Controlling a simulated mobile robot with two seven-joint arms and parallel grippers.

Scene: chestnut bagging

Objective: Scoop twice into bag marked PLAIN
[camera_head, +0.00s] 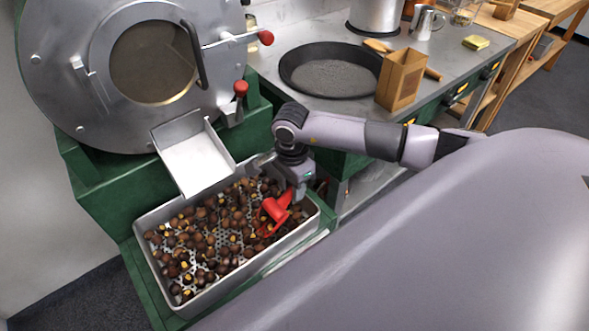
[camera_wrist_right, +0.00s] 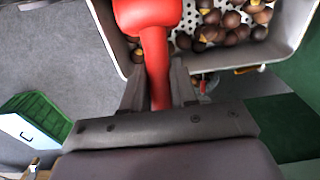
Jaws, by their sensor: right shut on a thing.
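My right gripper (camera_head: 290,192) is shut on the handle of a red scoop (camera_head: 274,210) at the right end of the tray of chestnuts. In the right wrist view the gripper (camera_wrist_right: 159,80) has a finger on each side of the red handle, and the scoop (camera_wrist_right: 148,14) reaches over the tray's edge. The scoop is low among the chestnuts (camera_head: 215,235); whether it holds any I cannot tell. A tan, open-topped, upright container (camera_head: 401,82), perhaps a bag, stands on the counter; no marking is readable. My left gripper is out of view.
The perforated metal tray (camera_head: 142,229) sits below the roaster's chute (camera_head: 195,165). The round roaster door (camera_head: 150,60) is behind it. A dark round pan (camera_head: 330,72) lies on the steel counter, with a metal pitcher (camera_head: 424,22) and a yellow block (camera_head: 475,43) farther right.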

